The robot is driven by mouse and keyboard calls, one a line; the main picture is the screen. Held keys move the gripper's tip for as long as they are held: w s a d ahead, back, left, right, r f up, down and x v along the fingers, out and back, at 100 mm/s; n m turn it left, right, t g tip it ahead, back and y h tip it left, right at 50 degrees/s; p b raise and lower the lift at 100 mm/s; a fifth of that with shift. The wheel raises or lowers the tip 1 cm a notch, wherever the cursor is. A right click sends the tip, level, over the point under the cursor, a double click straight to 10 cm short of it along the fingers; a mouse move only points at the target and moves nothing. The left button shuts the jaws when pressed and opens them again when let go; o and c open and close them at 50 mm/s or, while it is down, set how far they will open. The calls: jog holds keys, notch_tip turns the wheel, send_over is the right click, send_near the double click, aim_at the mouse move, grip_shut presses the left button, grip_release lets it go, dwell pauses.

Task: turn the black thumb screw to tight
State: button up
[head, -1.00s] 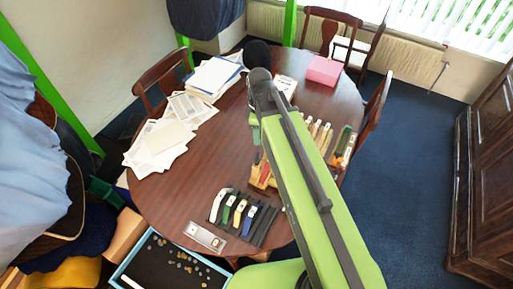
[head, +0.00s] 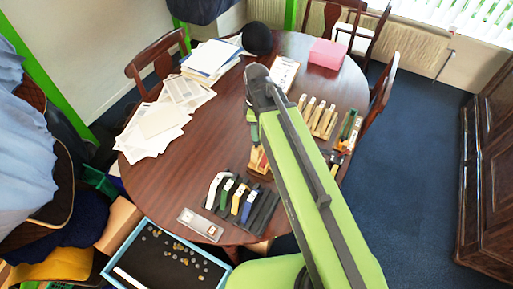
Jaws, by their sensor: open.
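I cannot make out the black thumb screw in the head view; it is hidden or too small. A small wooden piece with red on it (head: 257,161) stands on the round table (head: 205,140), partly behind my green arm. My arm reaches up over the table from the bottom, and a short part of it shows below its bent top. My gripper does not show clearly; my arm covers that area. I cannot tell where it is relative to the screw.
A black rack (head: 263,215) holds several curved coloured-handled pieces. A metal plate (head: 200,224) lies left of it. Wooden blocks (head: 322,117) stand at the right. Papers (head: 160,120), a pink box (head: 327,54) and a blue-rimmed tray (head: 136,236) are around. Blue floor at right is clear.

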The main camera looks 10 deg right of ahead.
notch_tip(320, 180, down, 6)
jog(key=b, duration=0.4)
jog(key=shift+f+b, duration=0.15)
jog(key=shift+b, duration=0.2)
grip_shut()
